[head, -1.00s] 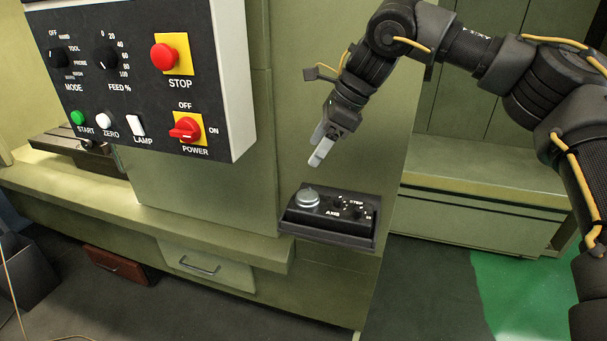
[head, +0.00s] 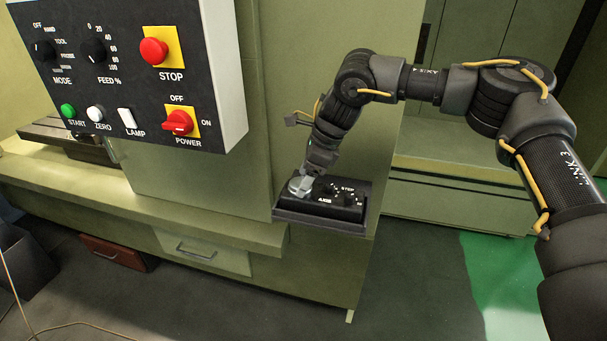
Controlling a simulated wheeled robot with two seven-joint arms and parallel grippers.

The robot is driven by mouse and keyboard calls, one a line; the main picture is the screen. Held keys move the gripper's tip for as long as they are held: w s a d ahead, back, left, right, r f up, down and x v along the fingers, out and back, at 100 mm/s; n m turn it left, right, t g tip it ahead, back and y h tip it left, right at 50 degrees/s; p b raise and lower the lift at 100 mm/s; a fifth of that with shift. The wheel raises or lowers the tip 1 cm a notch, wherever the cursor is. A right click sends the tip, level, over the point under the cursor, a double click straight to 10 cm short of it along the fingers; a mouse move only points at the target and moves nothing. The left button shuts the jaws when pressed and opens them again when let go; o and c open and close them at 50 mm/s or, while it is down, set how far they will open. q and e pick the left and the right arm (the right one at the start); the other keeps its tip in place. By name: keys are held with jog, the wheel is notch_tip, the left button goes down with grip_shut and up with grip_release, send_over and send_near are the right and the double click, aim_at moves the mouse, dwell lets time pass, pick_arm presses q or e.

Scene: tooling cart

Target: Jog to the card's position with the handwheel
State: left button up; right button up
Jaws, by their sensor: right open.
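The handwheel (head: 299,188) is a round silver wheel at the left end of a black pendant box (head: 320,216). The box also carries AXIS and STEP knobs (head: 333,190) and sits on a small tray on the machine's front. My right gripper (head: 305,181) points down at the handwheel, with its fingertips at or just above the wheel. It is open; whether the fingers touch the wheel I cannot tell. The position card is not visible. My left gripper is not in view.
A black control panel (head: 125,120) hangs at upper left, with a red STOP button (head: 154,51), a red POWER switch (head: 178,122), MODE and FEED knobs. A green bench (head: 200,225) with drawers runs below. Open floor lies to the lower right.

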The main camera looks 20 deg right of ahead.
jog(key=shift+w+a+f, duration=0.1)
jog(key=shift+f, duration=0.25)
jog(key=shift+c, duration=0.3)
jog(key=c, duration=0.9)
